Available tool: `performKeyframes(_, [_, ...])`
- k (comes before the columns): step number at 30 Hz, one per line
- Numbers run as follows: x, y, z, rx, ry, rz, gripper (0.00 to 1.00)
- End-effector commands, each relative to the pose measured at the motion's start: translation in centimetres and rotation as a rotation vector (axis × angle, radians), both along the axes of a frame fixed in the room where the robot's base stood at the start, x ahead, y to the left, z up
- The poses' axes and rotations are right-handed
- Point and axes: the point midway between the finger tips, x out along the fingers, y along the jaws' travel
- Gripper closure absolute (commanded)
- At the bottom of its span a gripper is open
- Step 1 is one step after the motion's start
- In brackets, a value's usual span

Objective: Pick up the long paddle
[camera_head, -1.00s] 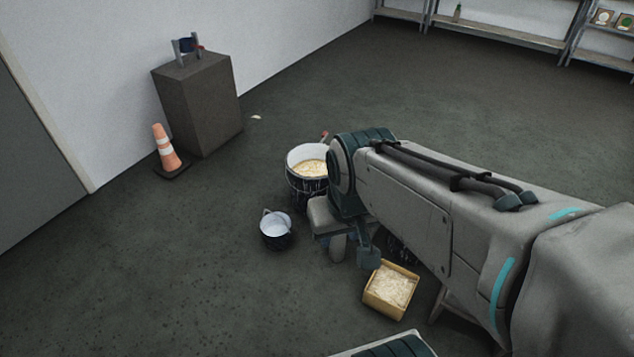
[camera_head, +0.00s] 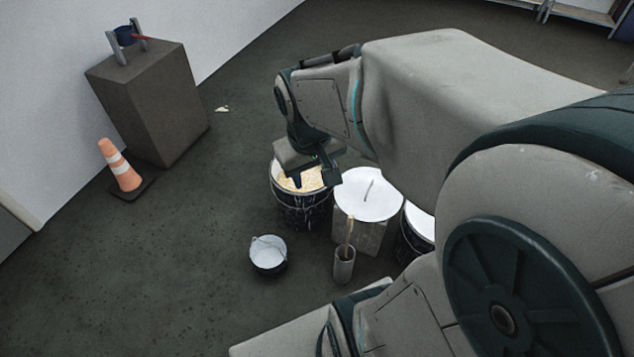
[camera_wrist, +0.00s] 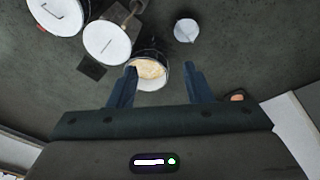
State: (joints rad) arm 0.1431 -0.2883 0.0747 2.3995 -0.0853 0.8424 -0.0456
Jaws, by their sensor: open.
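A long tan wooden handle (camera_head: 350,232) stands upright in a narrow grey holder (camera_head: 344,266) on the floor; its lower end is hidden, so I cannot tell if it is the long paddle. The handle shows near the top of the wrist view (camera_wrist: 136,8). My gripper (camera_head: 315,177) points down over a dark bucket (camera_head: 300,211) with pale yellow contents, left of and beyond the holder. In the wrist view my gripper (camera_wrist: 160,70) is open with nothing held, and the bucket's contents (camera_wrist: 149,69) show between the fingers.
A white-topped container (camera_head: 368,196) stands right of the bucket, and another (camera_head: 420,222) is partly hidden by my arm. A small pail (camera_head: 268,256) is in front. A traffic cone (camera_head: 119,168) and grey plinth (camera_head: 153,104) with a blue pot stand left. Floor between is clear.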

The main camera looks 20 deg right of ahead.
Motion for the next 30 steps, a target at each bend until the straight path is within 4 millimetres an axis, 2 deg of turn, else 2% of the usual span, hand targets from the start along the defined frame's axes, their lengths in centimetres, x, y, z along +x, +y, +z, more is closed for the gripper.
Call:
performKeyframes(1, [1.4, -1.2, -3.0, -0.018, 0.03, 0.004, 0.55])
performKeyframes(8, [6.8, -6.4, -11.3, -0.063, 0.123, 0.07, 0.55])
performKeyframes(12, [9.4, -9.9, -17.4, -0.054, 0.168, 0.115, 0.55])
performKeyframes(21, [12.8, -16.8, -31.0, 0.023, 0.208, 0.196, 0.55])
performKeyframes(25, [13.4, -18.7, -34.9, 0.055, 0.201, 0.216, 0.55])
performKeyframes(30, [13.6, -19.8, -37.3, 0.075, 0.194, 0.227, 0.55])
